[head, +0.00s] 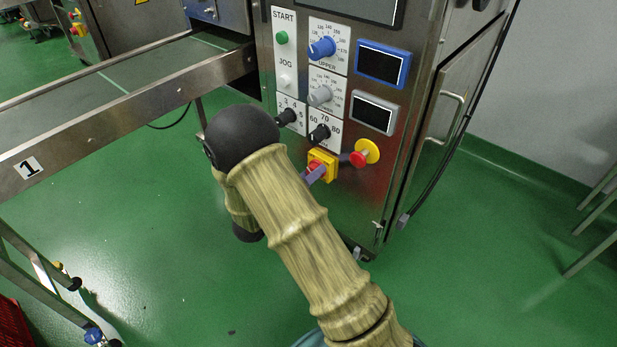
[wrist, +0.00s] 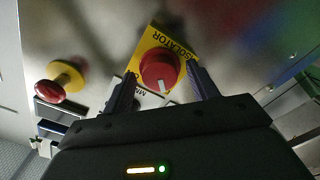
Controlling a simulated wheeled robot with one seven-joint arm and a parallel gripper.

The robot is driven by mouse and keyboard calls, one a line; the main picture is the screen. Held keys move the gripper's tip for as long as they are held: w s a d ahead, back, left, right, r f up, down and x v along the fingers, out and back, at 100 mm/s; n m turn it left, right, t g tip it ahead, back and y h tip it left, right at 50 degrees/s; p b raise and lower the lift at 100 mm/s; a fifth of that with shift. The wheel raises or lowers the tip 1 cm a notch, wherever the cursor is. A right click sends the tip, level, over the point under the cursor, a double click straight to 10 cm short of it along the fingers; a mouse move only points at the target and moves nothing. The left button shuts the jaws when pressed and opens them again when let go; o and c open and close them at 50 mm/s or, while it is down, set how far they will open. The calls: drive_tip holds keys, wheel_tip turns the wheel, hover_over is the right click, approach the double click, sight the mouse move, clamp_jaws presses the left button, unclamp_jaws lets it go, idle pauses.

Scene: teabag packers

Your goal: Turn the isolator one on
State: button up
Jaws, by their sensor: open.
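The isolator is a red rotary knob on a yellow square plate (head: 330,161) on the lower front of the steel machine marked 1. In the wrist view the red knob (wrist: 159,70) with a white mark sits on the yellow plate (wrist: 178,42) lettered ISOLATOR. My gripper (wrist: 161,82) is open, with one finger on each side of the knob. I cannot tell whether the fingers touch it. In the head view my gripper (head: 328,167) is at the isolator, and its fingers partly cover the knob.
A red emergency button on a yellow base (head: 366,152) is just right of the isolator; it also shows in the wrist view (wrist: 58,82). Black dials (head: 319,134) sit just above. A steel conveyor (head: 110,137) runs left.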

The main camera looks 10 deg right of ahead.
drive_tip(key=shift+c, duration=0.5)
drive_tip(key=c, duration=0.9)
drive_tip(key=shift+r+m+p, duration=0.1)
drive_tip(key=shift+m+p, duration=0.25)
drive_tip(key=shift+m, duration=0.05)
drive_tip(key=m+p, duration=0.5)
drive_tip(key=m, duration=1.2)
drive_tip(key=shift+s, duration=0.1)
drive_tip(key=shift+f, duration=0.2)
